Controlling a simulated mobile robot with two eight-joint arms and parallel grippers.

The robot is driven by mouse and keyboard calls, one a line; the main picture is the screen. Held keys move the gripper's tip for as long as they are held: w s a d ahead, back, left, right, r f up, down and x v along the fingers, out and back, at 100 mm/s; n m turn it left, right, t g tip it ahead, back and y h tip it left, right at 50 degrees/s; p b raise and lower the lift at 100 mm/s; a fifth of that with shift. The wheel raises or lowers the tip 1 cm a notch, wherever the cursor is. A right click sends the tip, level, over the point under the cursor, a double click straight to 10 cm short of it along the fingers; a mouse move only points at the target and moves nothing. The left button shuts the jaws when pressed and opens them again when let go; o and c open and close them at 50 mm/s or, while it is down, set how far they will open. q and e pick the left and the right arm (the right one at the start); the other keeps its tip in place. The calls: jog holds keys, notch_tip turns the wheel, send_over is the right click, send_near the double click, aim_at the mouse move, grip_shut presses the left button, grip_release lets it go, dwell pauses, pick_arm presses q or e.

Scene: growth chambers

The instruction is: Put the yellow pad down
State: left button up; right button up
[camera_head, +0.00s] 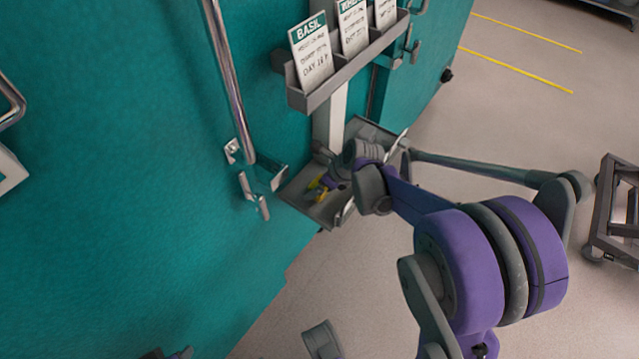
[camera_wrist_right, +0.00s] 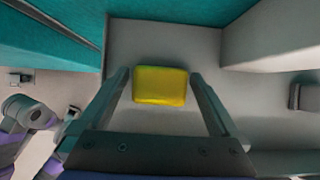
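The yellow pad (camera_wrist_right: 160,86) is between the fingertips of my right gripper (camera_wrist_right: 161,75) in the right wrist view. Both fingertips are close against its sides and appear to touch it. Grey tray surface shows behind the pad. In the head view, small yellow parts of the pad (camera_head: 318,187) show beside my right gripper (camera_head: 328,183), over the low grey tray (camera_head: 325,211) at the teal chamber. My right wrist hides much of this spot, so any contact between pad and tray cannot be told. Only dark fragments, possibly my left gripper, show at the bottom edge of the head view.
A rack with cards (camera_head: 345,62), one marked BASIL, hangs above the tray on the teal chamber (camera_head: 130,170). A long metal handle (camera_head: 230,85) and hooks stand out to its left. A dark cart (camera_head: 615,215) is at the far right. Open floor lies between.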

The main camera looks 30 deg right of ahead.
jog(key=shift+f, duration=0.1)
jog(key=a+p+v, duration=0.1)
jog(key=p+v, duration=0.2)
jog(key=v, duration=0.7)
jog(key=s+a+n+h, duration=0.1)
jog(key=s+a+n, duration=0.4)
jog(key=s+n, duration=0.4)
jog(key=s+a+n+g+h, duration=0.1)
jog(key=s+a+n, duration=0.5)
jog(key=n, duration=1.6)
jog(key=s, duration=0.3)
jog(key=shift+s+f, duration=0.2)
jog(key=shift+s, duration=0.05)
jog(key=shift+a, duration=0.15)
